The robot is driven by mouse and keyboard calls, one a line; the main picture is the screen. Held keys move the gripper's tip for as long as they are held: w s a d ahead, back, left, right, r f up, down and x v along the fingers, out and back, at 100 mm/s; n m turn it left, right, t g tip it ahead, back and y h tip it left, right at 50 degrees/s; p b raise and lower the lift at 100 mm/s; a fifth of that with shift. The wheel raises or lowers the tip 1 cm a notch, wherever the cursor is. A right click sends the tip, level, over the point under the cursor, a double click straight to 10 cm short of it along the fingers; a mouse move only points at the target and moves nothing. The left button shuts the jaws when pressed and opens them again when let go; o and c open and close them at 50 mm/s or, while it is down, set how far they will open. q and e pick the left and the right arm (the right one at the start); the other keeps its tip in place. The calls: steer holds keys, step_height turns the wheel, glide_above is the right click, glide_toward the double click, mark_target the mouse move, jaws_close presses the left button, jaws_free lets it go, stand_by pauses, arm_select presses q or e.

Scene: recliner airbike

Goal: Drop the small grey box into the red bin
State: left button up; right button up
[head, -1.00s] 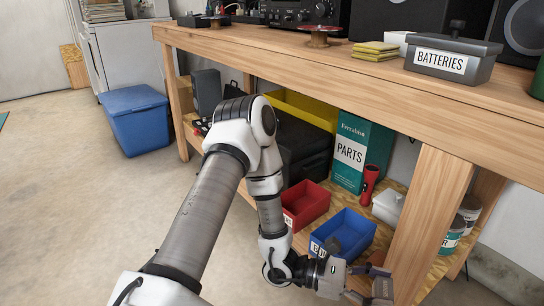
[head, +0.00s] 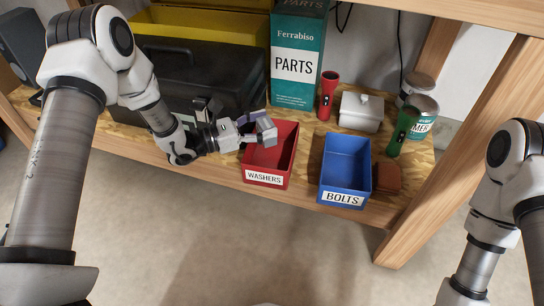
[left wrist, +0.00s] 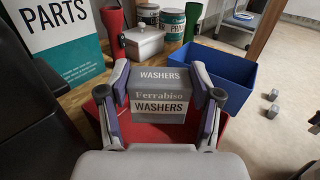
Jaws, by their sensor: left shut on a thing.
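My left gripper (head: 258,128) is over the left part of the red bin (head: 283,157), which has a WASHERS label and stands on the wooden shelf. In the left wrist view, the gripper (left wrist: 164,100) is shut on the small grey box (left wrist: 160,82), lettered Ferrabiso WASHERS, between its two purple-lined fingers. The red bin (left wrist: 155,138) shows behind and below the box there. In the head view the fingers and the box are hard to tell apart. My right gripper is outside the head view; only right arm links show.
A blue BOLTS bin (head: 346,168) stands right of the red bin, with a brown block (head: 387,178) beside it. A black toolbox (head: 190,75) is behind my left arm. A PARTS box (head: 297,60), red flashlight (head: 327,95), white lidded box (head: 361,110) and green flashlight (head: 402,130) stand behind.

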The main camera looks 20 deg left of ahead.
arm_select(q)
step_height(320, 180, down, 4)
steer(key=shift+f+b, duration=0.1)
steer(key=shift+b, duration=0.85)
steer(key=o, duration=1.3)
steer(key=v, duration=1.2)
